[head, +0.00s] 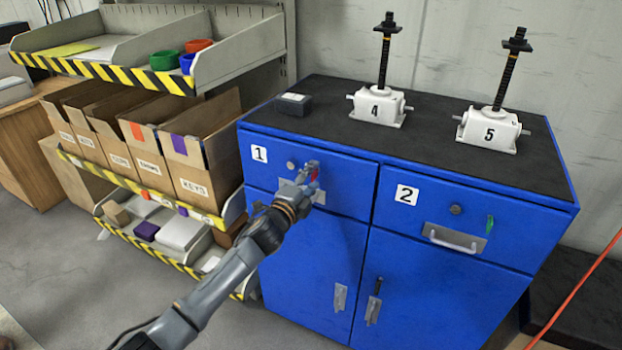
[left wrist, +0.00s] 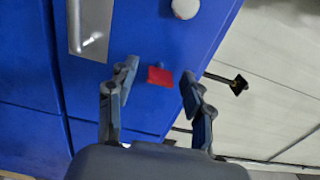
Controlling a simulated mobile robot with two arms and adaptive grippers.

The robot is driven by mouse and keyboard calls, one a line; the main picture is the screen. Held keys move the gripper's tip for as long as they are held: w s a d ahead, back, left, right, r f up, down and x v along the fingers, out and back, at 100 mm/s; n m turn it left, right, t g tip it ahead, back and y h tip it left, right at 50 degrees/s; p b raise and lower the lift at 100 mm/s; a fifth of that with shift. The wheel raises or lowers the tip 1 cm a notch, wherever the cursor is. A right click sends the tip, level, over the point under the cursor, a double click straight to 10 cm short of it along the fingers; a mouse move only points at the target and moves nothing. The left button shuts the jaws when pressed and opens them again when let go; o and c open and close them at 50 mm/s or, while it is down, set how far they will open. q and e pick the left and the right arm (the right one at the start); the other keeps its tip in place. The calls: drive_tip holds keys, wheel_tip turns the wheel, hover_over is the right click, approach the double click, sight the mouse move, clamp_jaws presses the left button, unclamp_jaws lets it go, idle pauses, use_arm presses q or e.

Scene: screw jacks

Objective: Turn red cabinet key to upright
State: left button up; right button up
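The red key (left wrist: 160,76) sits on the front of the blue cabinet (head: 315,240), at the drawer marked 1. In the head view only a sliver of the red key (head: 316,176) shows beside my left gripper (head: 311,171). In the left wrist view, my left gripper (left wrist: 158,77) is open, with one fingertip on each side of the key and a gap to both. I cannot tell whether the key is upright. My right gripper is not in view.
The drawer marked 2 has a handle (head: 453,239) and a green key (head: 489,225). Two white screw jacks (head: 379,107) (head: 490,131) and a small dark box (head: 293,104) stand on the cabinet top. A shelf with cardboard boxes (head: 197,172) stands close on the left.

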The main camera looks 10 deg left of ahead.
use_arm(q)
drive_tip(key=v, duration=1.2)
idle(0.3)
drive_tip(key=s+a+f+n+g+y, duration=0.1)
drive_tip(key=s+a+f+n+g, duration=0.15)
drive_tip(key=f, duration=0.75)
drive_tip(key=s+a+f+n+g+y, duration=0.1)
drive_tip(key=s+a+f+n+y, duration=0.15)
drive_tip(key=f, duration=0.75)
drive_tip(key=s+a+f+n+g+y, duration=0.1)
drive_tip(key=s+a+f+n+g, duration=0.15)
drive_tip(key=f, duration=0.65)
drive_tip(key=s+a+f+n+g+y, duration=0.1)
drive_tip(key=s+a+f+n+g, duration=0.15)
drive_tip(key=s+f, duration=0.55)
drive_tip(key=s+a+f+n+g, duration=0.1)
drive_tip(key=s+a+f+n, duration=0.15)
drive_tip(key=s+f, duration=0.5)
drive_tip(key=s+f+n+g, duration=0.2)
drive_tip(key=s+f, duration=0.3)
drive_tip(key=s, duration=0.6)
drive_tip(key=s+f+n+g, duration=0.2)
drive_tip(key=s+f, duration=0.3)
drive_tip(key=s, duration=0.6)
drive_tip(key=s+f+n+g, duration=0.2)
drive_tip(key=s+f, duration=0.3)
drive_tip(key=s, duration=0.5)
drive_tip(key=shift+s+d+f+n+y, duration=0.3)
drive_tip(key=shift+s+n+y, duration=0.05)
drive_tip(key=shift+s+n, duration=0.1)
